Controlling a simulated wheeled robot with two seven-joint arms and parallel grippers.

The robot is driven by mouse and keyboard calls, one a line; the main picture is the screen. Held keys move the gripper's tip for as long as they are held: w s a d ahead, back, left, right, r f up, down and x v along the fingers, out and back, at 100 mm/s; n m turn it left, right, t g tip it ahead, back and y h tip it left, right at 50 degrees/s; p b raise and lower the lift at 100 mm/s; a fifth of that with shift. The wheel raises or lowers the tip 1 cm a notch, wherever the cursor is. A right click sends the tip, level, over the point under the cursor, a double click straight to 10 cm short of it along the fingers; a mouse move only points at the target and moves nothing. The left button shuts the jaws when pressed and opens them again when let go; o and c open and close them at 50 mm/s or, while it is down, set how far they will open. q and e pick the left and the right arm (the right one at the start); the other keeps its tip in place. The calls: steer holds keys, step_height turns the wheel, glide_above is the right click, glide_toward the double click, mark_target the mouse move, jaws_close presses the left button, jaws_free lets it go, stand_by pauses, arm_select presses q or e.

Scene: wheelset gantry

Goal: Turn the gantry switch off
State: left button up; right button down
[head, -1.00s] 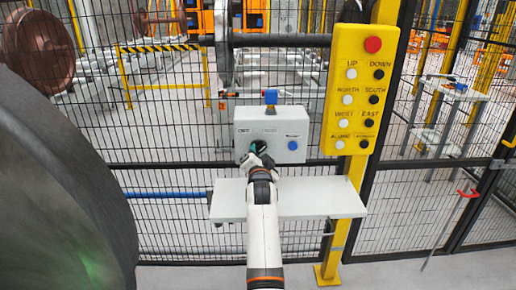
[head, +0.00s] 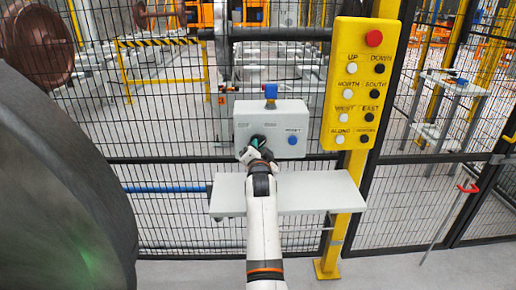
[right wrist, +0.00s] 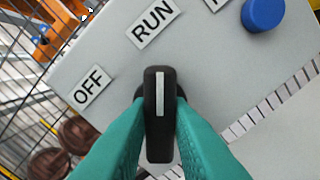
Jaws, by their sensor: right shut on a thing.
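The grey switch box (head: 272,114) is on the fence behind a white shelf, and it also shows in the right wrist view (right wrist: 225,80). Its black rotary switch (right wrist: 158,110) has a white line on its handle. The line runs nearly straight up in the wrist picture, toward the RUN label (right wrist: 153,24). The OFF label (right wrist: 89,88) is to the left. My right gripper (head: 255,147) is at the box. Its two green fingers (right wrist: 160,128) are shut on the switch handle, one on each side. My left gripper is not in view.
A blue button (right wrist: 263,14) is right of the switch. A blue part (head: 271,91) stands on top of the box. The yellow button panel (head: 361,82) is at right, the white shelf (head: 320,195) below. A big dark wheel (head: 60,190) fills the left.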

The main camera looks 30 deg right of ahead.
steer(key=shift+r+n+p, duration=0.15)
steer(key=shift+n+p, duration=0.7)
steer(key=shift+n, duration=3.5)
steer(key=shift+r+n+p, duration=0.1)
steer(key=shift+n+p, duration=0.75)
steer(key=shift+n, duration=3.5)
steer(key=c, duration=1.5)
jaws_free()
steer(key=shift+o, duration=0.9)
steer(key=shift+w+f, duration=0.1)
steer(key=shift+f, duration=0.1)
